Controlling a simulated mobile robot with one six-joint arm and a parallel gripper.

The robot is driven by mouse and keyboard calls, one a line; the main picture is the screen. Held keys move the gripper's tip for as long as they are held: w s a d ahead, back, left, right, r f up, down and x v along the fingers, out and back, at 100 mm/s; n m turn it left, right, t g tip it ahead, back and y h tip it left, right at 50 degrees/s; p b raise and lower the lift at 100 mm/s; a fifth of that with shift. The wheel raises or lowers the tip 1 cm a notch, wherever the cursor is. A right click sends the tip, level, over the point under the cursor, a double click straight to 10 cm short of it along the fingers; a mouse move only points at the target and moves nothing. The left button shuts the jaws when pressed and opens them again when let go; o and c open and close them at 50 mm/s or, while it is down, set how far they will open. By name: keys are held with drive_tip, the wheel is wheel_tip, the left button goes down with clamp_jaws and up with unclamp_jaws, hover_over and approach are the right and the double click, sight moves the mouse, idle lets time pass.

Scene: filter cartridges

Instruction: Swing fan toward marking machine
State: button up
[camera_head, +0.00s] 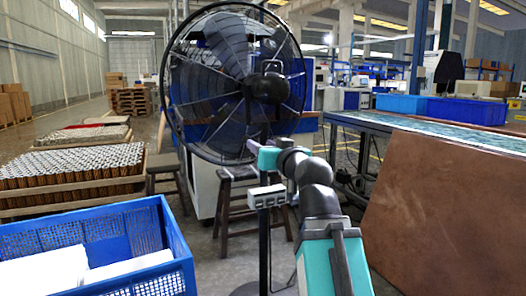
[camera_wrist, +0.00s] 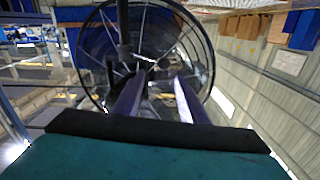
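The fan (camera_head: 268,88) is a large black pedestal fan with a round wire cage, upright on a thin pole in the middle of the head view. It faces partly away, with its motor housing toward me. My gripper (camera_head: 254,148) is at the lower edge of the cage. In the wrist view the fan (camera_wrist: 113,72) appears upside down, beyond my gripper (camera_wrist: 160,78). The two fingers are apart with nothing clearly between them. Whether they touch the cage I cannot tell. A pale machine body (camera_head: 204,185) stands behind the fan, partly hidden; I cannot tell if it is the marking machine.
A blue crate (camera_head: 172,240) with white items is at the lower left. Wooden stools (camera_head: 232,212) stand under and behind the fan. Trays of cartridges (camera_head: 75,160) are at left. A brown panel (camera_head: 450,210) and a conveyor table (camera_head: 440,130) fill the right side.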

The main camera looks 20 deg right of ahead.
drive_tip(key=shift+w, duration=0.15)
drive_tip(key=c, duration=0.9)
drive_tip(key=shift+w+f+p, duration=0.4)
drive_tip(key=shift+p, duration=0.45)
clamp_jaws()
drive_tip(key=w+a+f+g+p, duration=0.1)
drive_tip(key=w+f+g+p, duration=0.25)
drive_tip(key=f+p, duration=0.4)
drive_tip(key=s+a+f+g+y+p, duration=0.15)
drive_tip(key=a+f+g+p, duration=0.25)
drive_tip(key=f+p, duration=0.6)
drive_tip(key=s+a+f+g+p, duration=0.3)
drive_tip(key=f+g+p, duration=0.1)
drive_tip(key=f+p, duration=0.6)
drive_tip(key=s+a+f+g+p, duration=0.3)
drive_tip(key=s+f+g+p, duration=0.15)
drive_tip(key=s+p, duration=0.35)
drive_tip(key=s+a+f+n+g+h+p, duration=0.1)
drive_tip(key=s+g+p, duration=0.6)
drive_tip(key=s+p, duration=1.2)
drive_tip(key=s+a+f+h, duration=0.1)
drive_tip(key=s, duration=1)
drive_tip(key=shift+s+a+p, duration=0.2)
drive_tip(key=shift+a+p, duration=0.05)
drive_tip(key=shift+p, duration=0.15)
